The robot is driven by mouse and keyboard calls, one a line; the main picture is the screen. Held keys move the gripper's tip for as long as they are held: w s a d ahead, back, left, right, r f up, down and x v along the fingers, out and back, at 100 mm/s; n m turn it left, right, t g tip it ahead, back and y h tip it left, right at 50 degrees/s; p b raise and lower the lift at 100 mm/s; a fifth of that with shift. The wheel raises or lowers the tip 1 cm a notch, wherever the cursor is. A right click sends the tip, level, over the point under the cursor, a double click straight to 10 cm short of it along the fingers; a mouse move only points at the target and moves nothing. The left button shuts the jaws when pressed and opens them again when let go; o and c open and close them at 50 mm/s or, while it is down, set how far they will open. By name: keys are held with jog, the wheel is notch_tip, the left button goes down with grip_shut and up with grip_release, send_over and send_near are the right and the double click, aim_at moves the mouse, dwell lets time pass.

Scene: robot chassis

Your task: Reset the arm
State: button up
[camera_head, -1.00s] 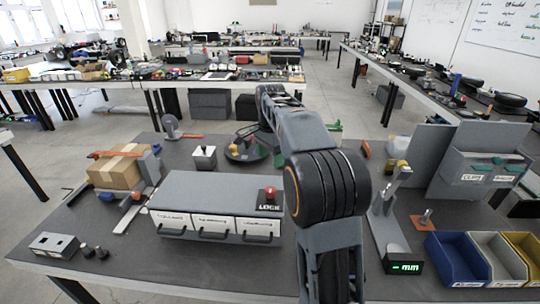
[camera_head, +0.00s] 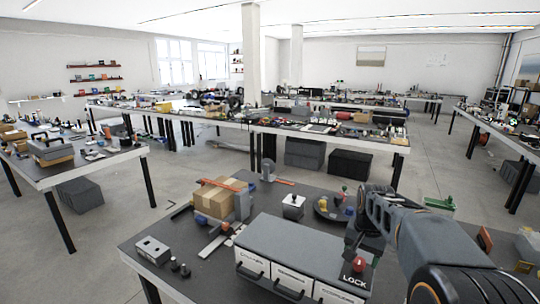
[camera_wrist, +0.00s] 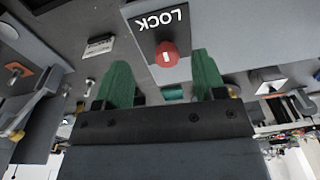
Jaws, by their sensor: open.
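My gripper (camera_wrist: 163,80) shows in the wrist view, with two green fingertips spread apart and nothing between them. A red knob (camera_wrist: 167,53) beside the white LOCK label (camera_wrist: 160,18) appears beyond the gap, apart from the fingers. In the head view my arm (camera_head: 425,240) comes in from the lower right and reaches up-left over the bench. The red LOCK knob (camera_head: 358,264) sits on the grey drawer box (camera_head: 300,244), just left of the arm. The gripper's fingers cannot be made out clearly in the head view.
A cardboard box (camera_head: 216,199) in a clamp stands on the bench's left. A small grey box with a knob (camera_head: 293,206) and a round dish (camera_head: 328,208) stand behind the drawers. A switch box (camera_head: 153,250) lies front left. Open floor (camera_head: 175,185) separates the benches.

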jog(key=s+a+f+n+t, duration=0.1)
jog(key=s+a+n, duration=0.2)
jog(key=s, duration=0.5)
jog(key=s+a+f+n+t, duration=0.1)
jog(key=s+a+n, duration=0.2)
jog(key=s, duration=0.6)
jog(key=shift+a+n+t, duration=0.4)
jog(key=shift+a, duration=0.6)
